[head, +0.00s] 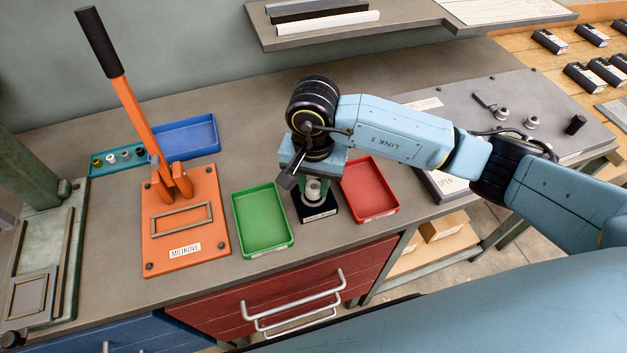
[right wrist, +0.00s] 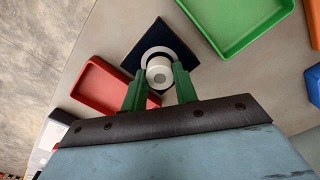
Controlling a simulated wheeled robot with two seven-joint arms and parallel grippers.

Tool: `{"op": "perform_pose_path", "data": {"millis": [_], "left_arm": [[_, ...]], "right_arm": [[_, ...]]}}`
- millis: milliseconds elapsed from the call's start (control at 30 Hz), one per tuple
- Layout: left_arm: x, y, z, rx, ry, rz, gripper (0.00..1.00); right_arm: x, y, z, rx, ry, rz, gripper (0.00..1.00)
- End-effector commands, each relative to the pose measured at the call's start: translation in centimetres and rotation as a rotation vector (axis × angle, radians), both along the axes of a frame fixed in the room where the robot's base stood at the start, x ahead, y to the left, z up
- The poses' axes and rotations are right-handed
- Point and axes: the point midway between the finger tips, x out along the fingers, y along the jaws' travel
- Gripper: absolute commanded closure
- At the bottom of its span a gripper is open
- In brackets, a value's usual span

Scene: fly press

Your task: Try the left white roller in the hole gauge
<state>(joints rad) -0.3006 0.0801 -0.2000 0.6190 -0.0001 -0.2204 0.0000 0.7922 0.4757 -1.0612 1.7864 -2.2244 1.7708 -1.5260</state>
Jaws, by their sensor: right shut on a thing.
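My right gripper (head: 313,187) points down over the hole gauge, a light ring on a black base (head: 330,211) with a label on its front edge. It is shut on a white roller (right wrist: 158,70), held between two green fingers. The right wrist view shows the roller in front of the gauge's ring (right wrist: 150,53), overlapping it, with the dark base (right wrist: 170,36) beyond. Whether the roller's lower end is inside the hole or just above it, I cannot tell. My left gripper is not in view.
A green tray (head: 262,246) lies left of the gauge and a red tray (head: 369,214) right of it. An orange lever press (head: 160,245) stands further left. Behind it are a blue tray (head: 205,138) and a teal rack (head: 102,170) with several small rollers. A shelf (head: 400,22) overhangs the back.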

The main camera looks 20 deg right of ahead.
Motion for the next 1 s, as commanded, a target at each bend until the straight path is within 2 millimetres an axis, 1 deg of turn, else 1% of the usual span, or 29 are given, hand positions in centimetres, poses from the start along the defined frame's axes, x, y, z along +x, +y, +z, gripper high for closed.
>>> {"op": "perform_pose_path", "data": {"millis": [500,1000], "left_arm": [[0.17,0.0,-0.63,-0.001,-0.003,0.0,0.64],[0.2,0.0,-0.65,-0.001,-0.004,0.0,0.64]], "right_arm": [[-0.01,0.01,-0.06,-0.001,-0.001,0.0,0.92],[-0.03,0.01,-0.02,0.0,0.0,0.0,0.92]]}}
